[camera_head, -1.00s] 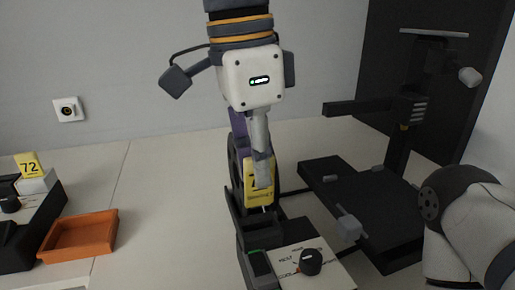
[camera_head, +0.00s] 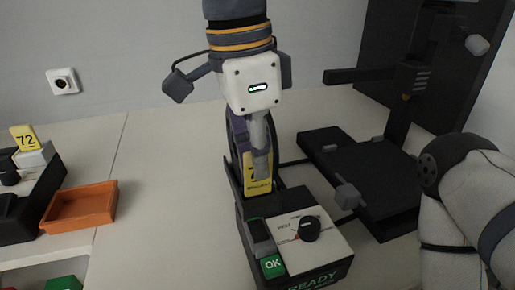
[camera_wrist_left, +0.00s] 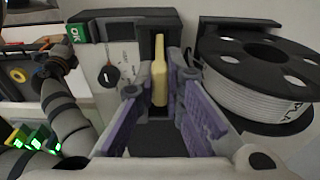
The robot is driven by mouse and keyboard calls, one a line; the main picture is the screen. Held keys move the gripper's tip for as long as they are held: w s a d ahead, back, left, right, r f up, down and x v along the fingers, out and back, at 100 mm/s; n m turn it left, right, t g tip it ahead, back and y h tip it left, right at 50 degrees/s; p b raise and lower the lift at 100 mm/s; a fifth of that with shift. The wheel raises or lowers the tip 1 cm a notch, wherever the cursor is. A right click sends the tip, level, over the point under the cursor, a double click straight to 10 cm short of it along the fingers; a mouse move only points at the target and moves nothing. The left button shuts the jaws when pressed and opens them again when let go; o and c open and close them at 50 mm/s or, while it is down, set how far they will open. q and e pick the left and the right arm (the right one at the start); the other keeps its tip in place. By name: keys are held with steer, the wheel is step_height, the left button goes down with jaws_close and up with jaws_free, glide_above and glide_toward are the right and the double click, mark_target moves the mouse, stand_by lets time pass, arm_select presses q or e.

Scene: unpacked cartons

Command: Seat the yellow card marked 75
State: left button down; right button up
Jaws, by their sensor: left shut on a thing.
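The yellow card (camera_head: 258,186) stands upright in my left gripper (camera_head: 262,165). Its marking is mostly covered by a finger, so I cannot read the number. My left gripper is shut on it from above. The card's lower end is down at the black slot holder (camera_head: 240,204) behind the dial box; how deep it sits is hidden. In the left wrist view the card (camera_wrist_left: 159,72) shows edge-on between the purple-padded fingers (camera_wrist_left: 158,92), above the dark slot. My right gripper is not in view; only part of my right arm shows.
The dial box (camera_head: 335,247) has a black knob (camera_head: 309,229), a green OK light (camera_head: 272,266) and READY lettering. A spool (camera_wrist_left: 262,75) stands close by the slot. A black printer-like machine (camera_head: 365,190) is to the right. An orange tray (camera_head: 80,206) and a card marked 72 (camera_head: 24,138) are left.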

arm_select(q)
steer(key=shift+f, duration=0.9)
steer(key=c, duration=1.6)
jaws_free()
steer(key=r, duration=0.4)
steer(key=a+r, duration=0.1)
steer(key=r, duration=0.7)
steer(key=shift+s+a, duration=0.2)
steer(key=shift+s, duration=0.05)
